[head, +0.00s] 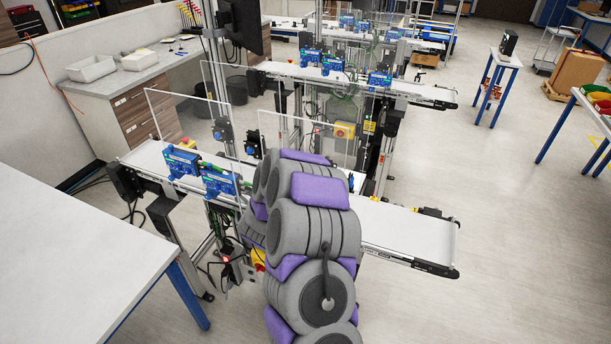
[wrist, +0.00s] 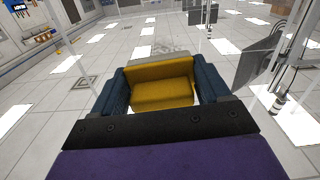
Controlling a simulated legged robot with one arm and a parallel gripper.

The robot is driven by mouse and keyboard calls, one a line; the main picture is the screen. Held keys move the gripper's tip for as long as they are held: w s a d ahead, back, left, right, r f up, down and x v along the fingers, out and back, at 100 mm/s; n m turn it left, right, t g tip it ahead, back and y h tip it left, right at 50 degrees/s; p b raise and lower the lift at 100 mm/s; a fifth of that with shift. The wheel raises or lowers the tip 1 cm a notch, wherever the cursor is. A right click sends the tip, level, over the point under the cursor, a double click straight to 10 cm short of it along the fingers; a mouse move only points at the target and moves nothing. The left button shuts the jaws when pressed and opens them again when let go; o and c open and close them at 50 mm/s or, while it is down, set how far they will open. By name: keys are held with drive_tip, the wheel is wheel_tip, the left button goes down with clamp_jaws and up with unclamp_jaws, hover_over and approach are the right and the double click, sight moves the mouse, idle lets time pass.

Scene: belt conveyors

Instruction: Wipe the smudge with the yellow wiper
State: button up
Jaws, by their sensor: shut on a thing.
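The yellow wiper (wrist: 165,94) is in the wrist view, between the two dark blue fingers of my gripper (wrist: 162,78). The fingers are shut on its sides. A greyish edge shows at the wiper's far side. In the head view my purple and grey arm stands in front of the near conveyor (head: 413,232), and it hides my gripper and the wiper. The middle of the near conveyor is hidden behind my arm.
Blue devices (head: 181,162) and clear upright panels (head: 180,112) stand along the near conveyor. A second conveyor (head: 415,90) runs behind it. A white table (head: 70,255) is at the left. Open floor (head: 530,250) lies to the right. The wrist view's background looks like ceiling panels and lights.

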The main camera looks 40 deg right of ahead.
drive_tip(key=shift+w+a+p, duration=0.15)
drive_tip(key=shift+w+a, duration=0.15)
drive_tip(key=shift+w, duration=0.3)
drive_tip(key=shift+w+a+p, duration=0.2)
drive_tip(key=shift+w+a, duration=0.1)
drive_tip(key=shift+w, duration=0.3)
drive_tip(key=shift+w+a+p, duration=0.15)
drive_tip(key=shift+w+a, duration=0.15)
drive_tip(key=shift+w, duration=0.3)
drive_tip(key=shift+w, duration=0.1)
